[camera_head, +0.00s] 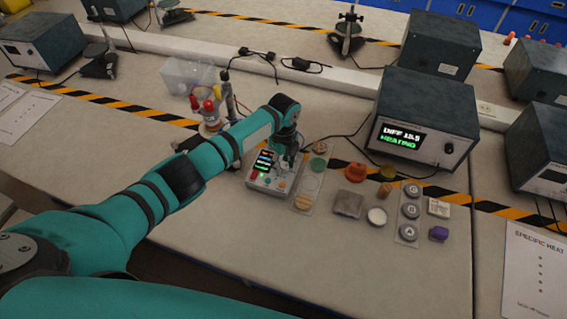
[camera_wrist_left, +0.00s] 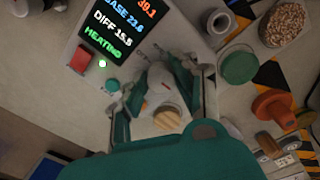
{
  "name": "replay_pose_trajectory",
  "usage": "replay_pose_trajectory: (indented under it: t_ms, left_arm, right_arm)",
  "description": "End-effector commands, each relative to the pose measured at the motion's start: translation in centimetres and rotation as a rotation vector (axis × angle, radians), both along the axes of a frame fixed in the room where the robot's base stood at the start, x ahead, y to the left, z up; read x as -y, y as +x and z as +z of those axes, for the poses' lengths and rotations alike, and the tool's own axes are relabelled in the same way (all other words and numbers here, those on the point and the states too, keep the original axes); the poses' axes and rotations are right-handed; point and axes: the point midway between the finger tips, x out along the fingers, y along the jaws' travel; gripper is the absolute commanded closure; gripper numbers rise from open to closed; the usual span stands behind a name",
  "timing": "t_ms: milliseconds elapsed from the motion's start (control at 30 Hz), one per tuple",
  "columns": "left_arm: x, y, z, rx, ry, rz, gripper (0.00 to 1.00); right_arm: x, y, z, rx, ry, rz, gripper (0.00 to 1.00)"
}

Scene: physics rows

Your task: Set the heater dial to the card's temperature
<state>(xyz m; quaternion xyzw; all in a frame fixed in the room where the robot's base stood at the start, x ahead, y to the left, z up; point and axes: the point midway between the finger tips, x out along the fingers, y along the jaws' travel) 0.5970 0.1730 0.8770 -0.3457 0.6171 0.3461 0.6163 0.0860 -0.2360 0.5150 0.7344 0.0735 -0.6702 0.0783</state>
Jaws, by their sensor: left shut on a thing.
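A small grey control box (camera_head: 267,181) stands mid-table, with a screen, a red switch and small buttons. Its screen (camera_wrist_left: 112,30) reads 39.1, BASE 23.6, DIFF 15.5 and HEATING in the left wrist view. My left gripper (camera_head: 287,152) is low over the right side of this box. In the wrist view its fingers (camera_wrist_left: 166,95) are shut around a pale piece, mostly hidden; I cannot tell whether it is the dial. My right gripper is out of view.
A clear strip beside the box holds a green disc (camera_head: 318,163) and a wooden disc (camera_head: 302,203). An orange piece (camera_head: 356,172), a grey block (camera_head: 348,204) and a strip of round weights (camera_head: 409,211) lie right. A SPECIFIC HEAT sheet (camera_head: 534,270) lies far right.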

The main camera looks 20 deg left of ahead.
Motion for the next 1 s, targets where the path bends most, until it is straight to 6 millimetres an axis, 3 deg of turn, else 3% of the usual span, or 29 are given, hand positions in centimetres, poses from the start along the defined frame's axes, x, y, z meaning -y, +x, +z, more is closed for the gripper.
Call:
replay_pose_trajectory:
  t_ms: [733,767,900,1000]
  left_arm:
    - [0.06,0.27,0.3,0.008,-0.001,-0.093,1.0]
    - [0.05,0.27,0.3,0.008,-0.001,-0.093,0.71]
    - [0.04,0.21,0.23,0.005,-0.001,-0.092,0.53]
    - [0.03,0.15,0.16,0.004,-0.001,-0.092,0.5]
  right_arm:
    - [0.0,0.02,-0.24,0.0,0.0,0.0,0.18]
    - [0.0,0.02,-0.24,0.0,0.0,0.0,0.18]
    - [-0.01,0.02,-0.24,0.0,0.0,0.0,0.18]
    - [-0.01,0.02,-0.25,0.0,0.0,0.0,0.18]
